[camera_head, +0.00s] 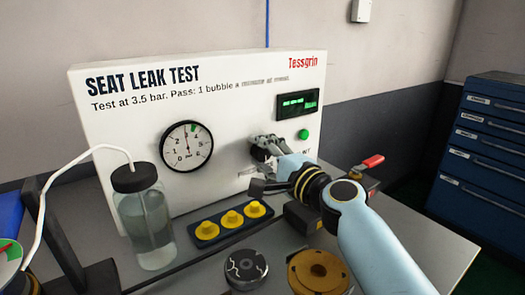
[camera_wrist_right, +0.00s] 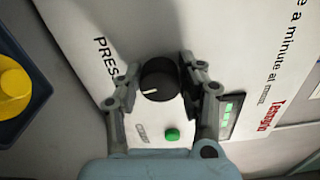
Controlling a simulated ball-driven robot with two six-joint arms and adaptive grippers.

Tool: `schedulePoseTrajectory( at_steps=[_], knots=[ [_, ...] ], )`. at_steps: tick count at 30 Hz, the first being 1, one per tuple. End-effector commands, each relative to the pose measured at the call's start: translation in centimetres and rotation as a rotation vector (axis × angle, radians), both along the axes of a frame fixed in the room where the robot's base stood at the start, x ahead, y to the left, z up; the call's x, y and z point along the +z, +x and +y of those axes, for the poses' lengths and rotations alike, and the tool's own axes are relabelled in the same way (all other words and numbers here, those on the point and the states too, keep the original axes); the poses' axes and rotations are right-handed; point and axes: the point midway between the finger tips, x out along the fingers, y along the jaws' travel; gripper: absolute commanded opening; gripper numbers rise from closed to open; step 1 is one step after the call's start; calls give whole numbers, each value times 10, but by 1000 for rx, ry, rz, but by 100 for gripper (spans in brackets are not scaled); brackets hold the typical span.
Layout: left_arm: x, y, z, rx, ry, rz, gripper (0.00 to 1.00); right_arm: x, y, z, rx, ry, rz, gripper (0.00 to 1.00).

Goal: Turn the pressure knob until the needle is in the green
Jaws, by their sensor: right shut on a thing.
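The pressure knob (camera_wrist_right: 158,80) is black and round, with a white line pointing left and slightly down in the right wrist view. My right gripper (camera_wrist_right: 153,82) has its fingers on either side of the knob and is shut on it. In the head view my right gripper (camera_head: 266,150) is at the panel and hides most of the knob. The round white gauge (camera_head: 175,150) has a small green band at the upper right of its scale. Its thin dark needle seems to point nearly straight up, close to the band's left side; the exact reading is too small to tell. My left gripper is not in view.
The white test panel (camera_head: 130,125) carries a green display (camera_head: 297,104) and a green button (camera_head: 303,134). A water bottle (camera_head: 147,225) with a white tube and a tray of yellow knobs (camera_head: 231,219) stand in front. Metal parts (camera_head: 320,273) lie nearer.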

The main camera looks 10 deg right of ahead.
Motion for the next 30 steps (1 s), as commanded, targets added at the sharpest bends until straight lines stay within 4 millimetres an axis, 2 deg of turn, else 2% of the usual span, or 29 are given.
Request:
schedulePoseTrajectory(
  at_steps=[9,22,23,27,30],
  knots=[
    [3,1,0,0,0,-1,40,-1,0,0,0,79,36,6],
    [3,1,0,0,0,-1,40,-2,0,0,0,87,39,6],
    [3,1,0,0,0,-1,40,-2,0,0,0,87,39,41],
    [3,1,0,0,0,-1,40,-1,0,0,0,86,38,59],
    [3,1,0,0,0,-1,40,-1,0,0,0,86,37,62]
  ],
)
